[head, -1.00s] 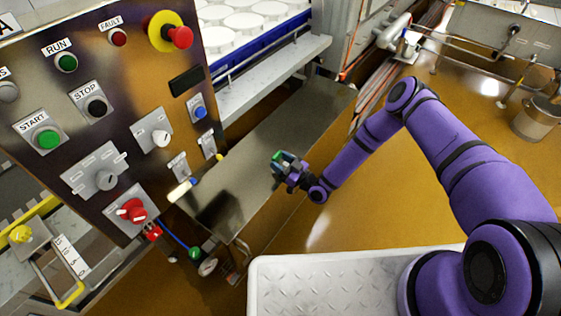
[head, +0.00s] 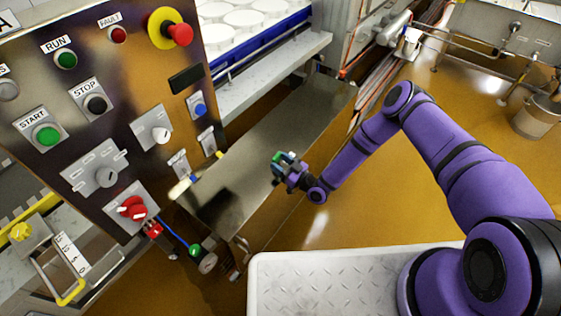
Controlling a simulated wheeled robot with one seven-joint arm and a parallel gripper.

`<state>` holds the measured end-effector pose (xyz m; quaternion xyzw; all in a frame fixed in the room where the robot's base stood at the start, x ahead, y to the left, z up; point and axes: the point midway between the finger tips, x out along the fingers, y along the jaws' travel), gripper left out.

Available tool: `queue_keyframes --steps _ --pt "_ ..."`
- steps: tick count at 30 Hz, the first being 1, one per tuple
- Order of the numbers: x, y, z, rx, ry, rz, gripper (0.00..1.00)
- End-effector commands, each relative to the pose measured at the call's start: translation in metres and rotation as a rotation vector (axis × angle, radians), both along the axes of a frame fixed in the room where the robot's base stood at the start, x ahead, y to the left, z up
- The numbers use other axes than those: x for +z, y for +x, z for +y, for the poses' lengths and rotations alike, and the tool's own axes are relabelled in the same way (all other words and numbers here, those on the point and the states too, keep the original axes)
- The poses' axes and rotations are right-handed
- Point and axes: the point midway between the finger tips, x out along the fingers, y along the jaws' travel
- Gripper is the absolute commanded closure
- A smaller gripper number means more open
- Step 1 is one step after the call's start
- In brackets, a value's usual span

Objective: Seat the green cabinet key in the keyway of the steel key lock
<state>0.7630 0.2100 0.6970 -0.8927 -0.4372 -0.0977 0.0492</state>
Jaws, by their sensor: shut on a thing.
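My gripper (head: 287,168) is in the middle of the head view, out to the right of the steel control panel and above the brown-grey steel surface. It is shut on a small green piece, the green cabinet key (head: 277,157), whose end shows at the fingertips. Most of the key is hidden by the fingers. The key is clear of the panel. I cannot tell for certain which fitting is the steel key lock; two small steel plates with levers or slots (head: 179,163) sit at the panel's lower right, too small to make out a keyway.
The steel panel (head: 60,105) carries a red emergency knob (head: 181,34), a green START button (head: 46,136), a black STOP button (head: 96,104) and a red rotary switch (head: 133,207). White round moulds (head: 240,22) stand behind. A pale handle (head: 181,188) juts from the panel's lower right edge.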

Motion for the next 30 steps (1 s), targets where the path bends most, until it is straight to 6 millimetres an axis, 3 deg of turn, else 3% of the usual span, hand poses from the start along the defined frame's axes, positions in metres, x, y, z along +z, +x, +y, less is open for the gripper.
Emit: queue_keyframes --steps 3,4,7,8,19,30 --pt "-0.003 0.000 0.000 0.000 0.000 0.000 0.75" --pt "-0.002 0.000 0.000 0.000 0.000 0.000 0.43" --pt "-0.002 0.000 0.000 0.000 0.000 0.000 0.20" --pt "-0.002 0.000 0.000 0.000 0.000 0.000 0.18" --pt "-0.004 -0.004 -0.006 -0.001 -0.001 0.001 0.18" --pt "-0.018 -0.042 -0.055 -0.001 -0.001 0.001 0.18"
